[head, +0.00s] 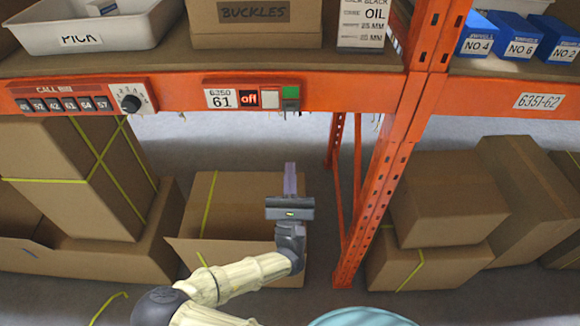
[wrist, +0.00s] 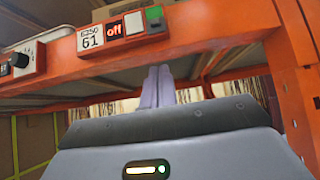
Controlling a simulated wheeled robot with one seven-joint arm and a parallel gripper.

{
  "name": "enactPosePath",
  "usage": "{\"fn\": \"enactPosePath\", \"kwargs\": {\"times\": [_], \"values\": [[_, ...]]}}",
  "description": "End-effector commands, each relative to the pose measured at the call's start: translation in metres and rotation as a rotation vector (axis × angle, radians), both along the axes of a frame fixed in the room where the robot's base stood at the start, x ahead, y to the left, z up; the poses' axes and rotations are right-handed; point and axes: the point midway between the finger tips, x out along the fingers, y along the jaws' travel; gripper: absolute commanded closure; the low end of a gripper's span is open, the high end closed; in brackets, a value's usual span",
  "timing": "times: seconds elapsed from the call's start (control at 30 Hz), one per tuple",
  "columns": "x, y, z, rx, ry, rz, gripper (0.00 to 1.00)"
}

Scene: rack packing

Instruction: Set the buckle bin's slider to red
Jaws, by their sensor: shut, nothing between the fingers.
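The cardboard bin marked BUCKLES (head: 255,12) stands on the shelf. On the orange beam below it is a control panel with a 6350 61 label (head: 220,98), a red display reading "off" (head: 249,98), a pale red-edged square (head: 270,98) and a green patch (head: 291,92) with a grey piece under it. I cannot tell which piece is the slider knob. The wrist view also shows the display (wrist: 113,30) and green patch (wrist: 155,16). My gripper (head: 290,166) is shut and empty, pointing up, below and apart from the panel; its fingers show in the wrist view (wrist: 160,72).
A call bin panel with a dial (head: 131,103) is on the beam to the left. An orange upright (head: 375,195) stands to the right. Cardboard boxes (head: 235,205) sit on the floor behind my arm. A white tray (head: 95,38) is on the shelf.

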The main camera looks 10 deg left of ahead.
Motion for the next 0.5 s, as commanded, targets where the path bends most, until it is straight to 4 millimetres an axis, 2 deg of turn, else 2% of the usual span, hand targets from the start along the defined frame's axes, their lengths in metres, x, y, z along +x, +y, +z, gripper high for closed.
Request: {"fn": "enactPosePath", "kwargs": {"times": [0.03, 0.4, 0.5], "values": [[0.006, 0.001, 0.010, 0.002, 0.000, -0.001, 1.00], [0.052, 0.012, 0.058, 0.002, 0.000, -0.001, 1.00], [0.052, 0.012, 0.073, 0.002, 0.000, -0.001, 1.00]]}}
